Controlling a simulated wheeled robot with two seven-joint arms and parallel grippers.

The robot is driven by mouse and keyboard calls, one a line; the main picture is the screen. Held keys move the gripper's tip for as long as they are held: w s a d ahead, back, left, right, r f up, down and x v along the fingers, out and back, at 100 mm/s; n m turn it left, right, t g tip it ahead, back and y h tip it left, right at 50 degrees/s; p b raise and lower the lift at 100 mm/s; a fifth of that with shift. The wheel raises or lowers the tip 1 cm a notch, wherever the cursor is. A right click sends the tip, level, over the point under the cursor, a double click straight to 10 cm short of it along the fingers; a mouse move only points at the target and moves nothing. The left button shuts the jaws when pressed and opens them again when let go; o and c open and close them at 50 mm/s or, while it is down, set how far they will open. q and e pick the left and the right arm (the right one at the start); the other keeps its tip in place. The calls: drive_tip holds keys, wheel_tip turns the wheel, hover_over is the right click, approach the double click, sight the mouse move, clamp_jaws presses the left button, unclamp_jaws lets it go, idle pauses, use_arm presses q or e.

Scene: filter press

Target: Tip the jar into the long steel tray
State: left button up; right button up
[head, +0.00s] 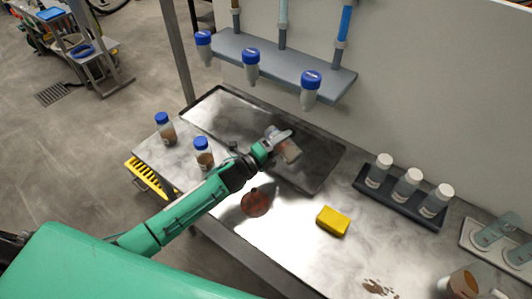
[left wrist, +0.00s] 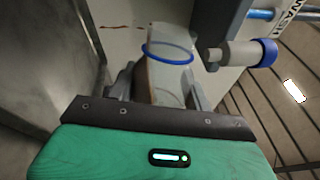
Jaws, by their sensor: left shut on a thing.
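The long steel tray (head: 222,106) lies on the bench along the back wall, with a raised dark rim. My left gripper (head: 279,137) is shut on the jar (head: 289,151), which is over the right part of the tray and looks tilted. In the left wrist view the jar (left wrist: 168,75) is clear, with a blue ring around it and some brown matter inside, between the two fingers (left wrist: 160,90). Whether anything is flowing out cannot be told. My right gripper is not in view.
A shelf (head: 262,60) with several blue-capped tubes hangs above the tray. A rack (head: 399,202) of white-capped bottles, a yellow sponge (head: 333,221) and a brown spill (head: 377,287) are to the right. Two blue-capped jars (head: 166,129) stand left. A reddish-brown disc (head: 257,203) lies in front.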

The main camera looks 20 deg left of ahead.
use_arm(q)
drive_tip(key=shift+w+a+f+n, duration=0.1)
drive_tip(key=shift+f+n, duration=0.1)
drive_tip(key=shift+n, duration=0.4)
drive_tip(key=shift+a+f+n, duration=0.1)
drive_tip(key=shift+f+n, duration=0.05)
drive_tip(key=shift+n, duration=0.45)
drive_tip(key=shift+d, duration=0.15)
drive_tip(key=shift+s+d+f+n+y, duration=0.15)
drive_tip(key=shift+s+d+n+y, duration=0.2)
drive_tip(key=shift+s+n, duration=0.2)
drive_tip(key=shift+s+f+n, duration=0.1)
drive_tip(key=shift+n, duration=0.15)
drive_tip(key=shift+r+n+t+p, duration=0.25)
drive_tip(key=shift+n+t+p, duration=0.05)
drive_tip(key=shift+n, duration=0.4)
idle(0.3)
drive_tip(key=shift+d+r+n, duration=0.15)
drive_tip(key=shift+d+n, duration=0.1)
drive_tip(key=shift+n, duration=0.05)
